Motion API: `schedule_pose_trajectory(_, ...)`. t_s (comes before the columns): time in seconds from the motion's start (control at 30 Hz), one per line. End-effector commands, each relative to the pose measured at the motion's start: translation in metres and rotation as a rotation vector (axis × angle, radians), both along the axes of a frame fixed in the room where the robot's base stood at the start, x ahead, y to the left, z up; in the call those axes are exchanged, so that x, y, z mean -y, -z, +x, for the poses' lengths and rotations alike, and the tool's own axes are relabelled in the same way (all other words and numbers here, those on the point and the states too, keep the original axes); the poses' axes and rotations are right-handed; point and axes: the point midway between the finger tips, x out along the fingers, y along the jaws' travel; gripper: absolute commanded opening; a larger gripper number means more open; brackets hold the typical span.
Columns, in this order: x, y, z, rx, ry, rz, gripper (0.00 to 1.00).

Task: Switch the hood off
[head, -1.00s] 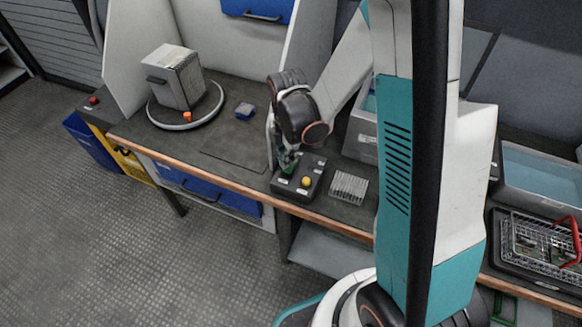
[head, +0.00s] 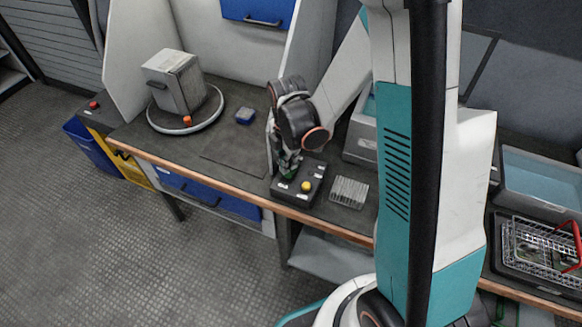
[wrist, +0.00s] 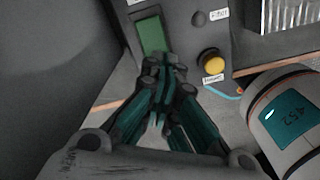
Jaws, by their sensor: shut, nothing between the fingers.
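A dark control box (head: 300,182) stands at the front edge of the bench. It carries a yellow round knob (head: 306,186), which also shows in the wrist view (wrist: 214,66) with white labels beside it. A green rectangular panel (wrist: 152,35) sits left of the knob; I cannot tell if it is a switch or a display. My gripper (wrist: 165,64) is shut and empty, pointing at the box. Its fingertips show at the near end of the green panel, left of the knob. I cannot tell whether they touch. In the head view the gripper (head: 289,170) partly hides the box's left side.
A slotted rack (head: 349,192) stands just right of the box, and a grey bin (head: 361,145) behind it. A wire basket (head: 540,245) is far right.

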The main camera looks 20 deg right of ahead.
Motion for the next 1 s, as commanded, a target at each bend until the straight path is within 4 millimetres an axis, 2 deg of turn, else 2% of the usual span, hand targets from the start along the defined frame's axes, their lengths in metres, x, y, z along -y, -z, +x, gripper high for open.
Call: schedule_pose_trajectory(1.0,0.0000,0.0077,0.0001,0.000,0.000,0.000,0.00)
